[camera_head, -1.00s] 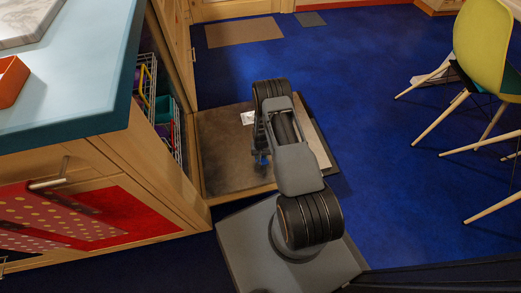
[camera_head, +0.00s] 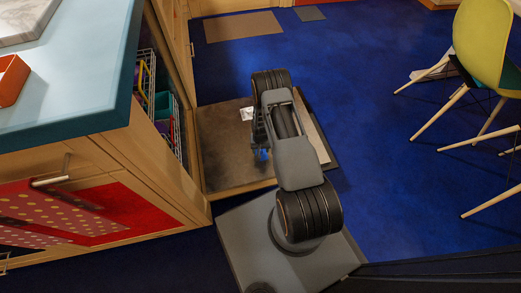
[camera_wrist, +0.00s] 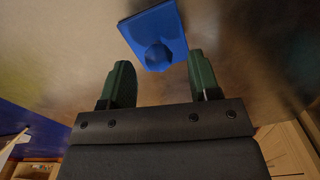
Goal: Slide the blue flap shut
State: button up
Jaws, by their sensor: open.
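The blue flap (camera_wrist: 172,22) shows at the top of the wrist view, a flat blue plate with a rounded blue knob (camera_wrist: 157,57) at its lower end. It lies against a smooth brownish-grey panel. My gripper (camera_wrist: 158,64) has its two green fingers apart, with the knob between and just beyond their tips; I cannot tell whether they touch it. In the head view a small blue patch (camera_head: 262,155) shows under my arm, over the panel (camera_head: 222,165); my wrist hides most of it.
A wooden cabinet with a teal top (camera_head: 85,75) stands at the left, with wire baskets (camera_head: 147,80) at its open side. A small white item (camera_head: 246,114) lies on the panel. A yellow-green chair (camera_head: 480,40) stands at the right. The blue floor between is clear.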

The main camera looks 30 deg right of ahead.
notch_tip(320, 180, up, 12)
jog(key=p, duration=0.4)
dwell(0.4)
jog(key=a+r+n+t+p, duration=0.3)
jog(key=r+p, duration=1.1)
jog(key=r, duration=2.4)
jog(key=s+a+r+p, duration=0.2)
jog(key=s+r+p, duration=0.3)
jog(key=r, duration=0.5)
jog(key=s+a+r+n+p, duration=0.1)
jog(key=s+r+p, duration=0.4)
jog(key=r, duration=0.6)
jog(key=s+a+r+p, duration=0.3)
jog(key=s+r+p, duration=0.2)
jog(key=r, duration=0.6)
jog(key=shift+s+a+n+t+p, duration=0.3)
jog(key=shift+s+n+p, duration=0.1)
jog(key=shift+s, duration=0.75)
jog(key=shift+c, duration=0.4)
